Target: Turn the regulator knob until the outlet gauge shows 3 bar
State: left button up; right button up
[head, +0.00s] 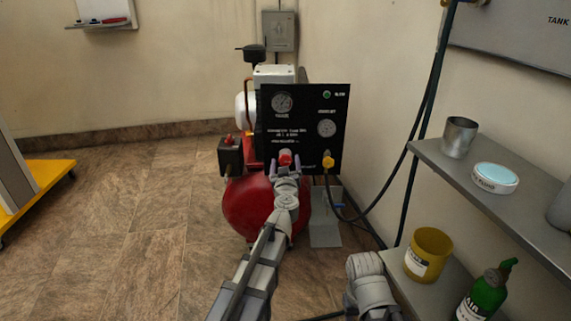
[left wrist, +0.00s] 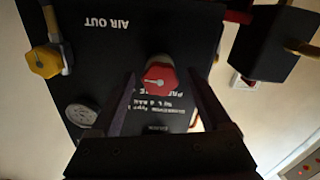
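The red regulator knob (head: 285,157) sits low on the black panel (head: 300,92) of the compressor. It also shows in the left wrist view (left wrist: 160,77), where the picture is upside down. My left gripper (head: 285,168) is open in front of the panel, with one finger on each side of the knob; I cannot tell whether they touch it. The outlet gauge (head: 326,128) is at the panel's right and shows at lower left in the left wrist view (left wrist: 82,115). Its reading is too small to tell. My right gripper is not in view.
Another gauge (head: 282,102) is at the panel's upper left. A yellow fitting (head: 328,162) with a dark hose is right of the knob. A red tank (head: 248,205) stands below.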

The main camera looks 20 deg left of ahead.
pick_arm(q)
jog(key=v, duration=0.7)
jog(key=shift+s, duration=0.4)
jog(key=shift+d, duration=0.2)
